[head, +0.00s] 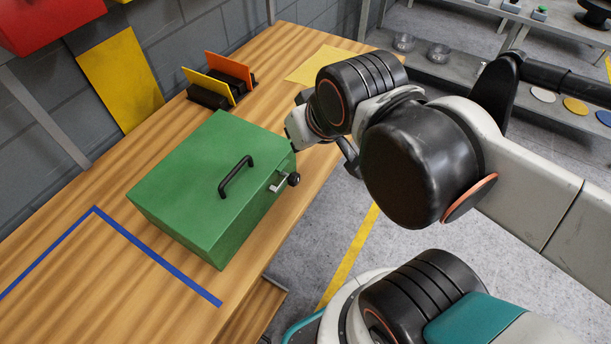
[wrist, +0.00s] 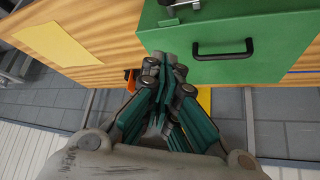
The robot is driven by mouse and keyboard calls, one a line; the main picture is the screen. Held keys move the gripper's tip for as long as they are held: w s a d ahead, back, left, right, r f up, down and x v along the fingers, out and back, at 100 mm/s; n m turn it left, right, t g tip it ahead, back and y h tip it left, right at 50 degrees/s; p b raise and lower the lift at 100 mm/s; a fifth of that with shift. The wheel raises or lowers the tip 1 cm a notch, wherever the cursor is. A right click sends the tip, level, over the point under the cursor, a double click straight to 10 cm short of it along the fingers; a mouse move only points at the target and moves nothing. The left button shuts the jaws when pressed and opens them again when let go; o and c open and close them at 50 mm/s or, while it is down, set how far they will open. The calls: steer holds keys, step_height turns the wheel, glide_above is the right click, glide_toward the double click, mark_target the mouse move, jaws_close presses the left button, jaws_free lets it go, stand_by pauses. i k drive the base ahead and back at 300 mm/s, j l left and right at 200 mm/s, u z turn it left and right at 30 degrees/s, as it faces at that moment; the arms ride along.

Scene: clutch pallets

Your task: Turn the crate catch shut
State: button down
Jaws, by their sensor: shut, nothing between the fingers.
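A green crate (head: 190,175) with its lid down stands on the wooden bench. A black bar handle (head: 236,177) is on its lid. The catch (head: 279,184), a small metal lever with a black knob (head: 293,179), sits on the crate's right side. In the wrist view the crate (wrist: 275,30) fills the upper right with its handle (wrist: 222,50), and metal of the catch (wrist: 178,8) shows at the top edge. My gripper (wrist: 168,76) is shut and empty, its teal fingers together near the crate. Whether it touches the crate is unclear. In the head view its fingertips are hidden.
Blue tape (head: 150,250) marks the bench in front of the crate. A holder with yellow and orange plates (head: 229,70) stands behind it, near a yellow sheet (head: 318,65). The bench's right edge runs close to the crate, with open floor beyond.

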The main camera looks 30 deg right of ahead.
mark_target(293, 178)
steer(key=k+j+z, duration=0.1)
steer(key=k+z, duration=0.2)
steer(key=k, duration=0.85)
steer(key=i+u, duration=0.1)
